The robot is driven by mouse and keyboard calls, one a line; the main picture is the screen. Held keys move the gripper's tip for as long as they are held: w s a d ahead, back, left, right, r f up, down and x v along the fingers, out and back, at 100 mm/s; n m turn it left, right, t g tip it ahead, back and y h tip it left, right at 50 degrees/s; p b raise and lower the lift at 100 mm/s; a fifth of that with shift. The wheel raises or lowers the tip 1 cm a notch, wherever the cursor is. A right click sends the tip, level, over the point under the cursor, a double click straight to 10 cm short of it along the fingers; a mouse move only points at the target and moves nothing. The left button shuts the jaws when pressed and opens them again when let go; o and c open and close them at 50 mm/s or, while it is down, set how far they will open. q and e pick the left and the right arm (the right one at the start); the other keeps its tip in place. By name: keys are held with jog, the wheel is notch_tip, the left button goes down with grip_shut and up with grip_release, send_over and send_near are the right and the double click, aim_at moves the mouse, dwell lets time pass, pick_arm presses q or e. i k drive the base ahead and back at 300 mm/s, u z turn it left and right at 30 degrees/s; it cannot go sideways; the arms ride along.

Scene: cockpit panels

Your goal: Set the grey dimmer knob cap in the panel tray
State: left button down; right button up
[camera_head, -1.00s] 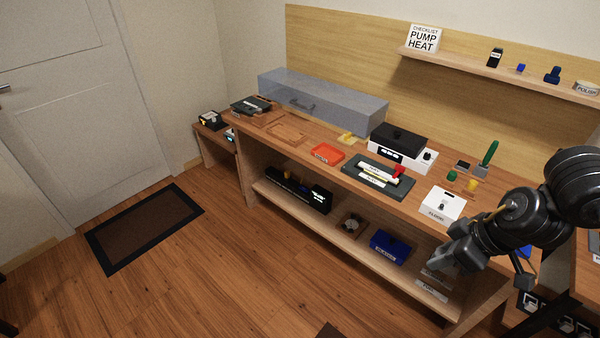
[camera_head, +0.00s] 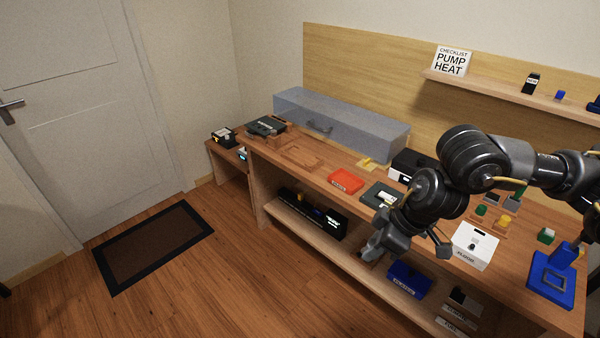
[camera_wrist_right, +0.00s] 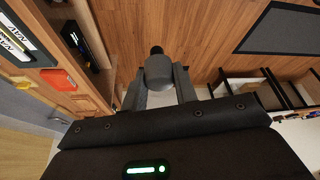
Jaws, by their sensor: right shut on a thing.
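My right gripper (camera_wrist_right: 158,92) is shut on the grey knob cap (camera_wrist_right: 158,70), which sits between its two fingers with a black end beyond. In the head view my right gripper (camera_head: 371,246) hangs in front of the bench's front edge, and I cannot make out the cap there. An orange-red tray (camera_head: 345,180) with an unreadable label lies on the bench top, left of the gripper. It also shows in the right wrist view (camera_wrist_right: 58,79). A blue bin (camera_head: 408,279) stands on the lower shelf. I cannot tell from the labels which is the panel tray. My left gripper is out of view.
The dark panel (camera_head: 381,194) and black-topped box (camera_head: 410,163) are partly behind my right arm. A white box (camera_head: 474,246) and blue stand (camera_head: 551,279) are to the right. A long grey case (camera_head: 340,125) lies at the back. Floor in front is free.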

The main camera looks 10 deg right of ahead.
aim_at(346, 182)
jog(key=u, duration=0.5)
jog(key=i, duration=1.75)
jog(key=z, duration=0.7)
jog(key=i, duration=0.3)
jog(key=z, duration=0.3)
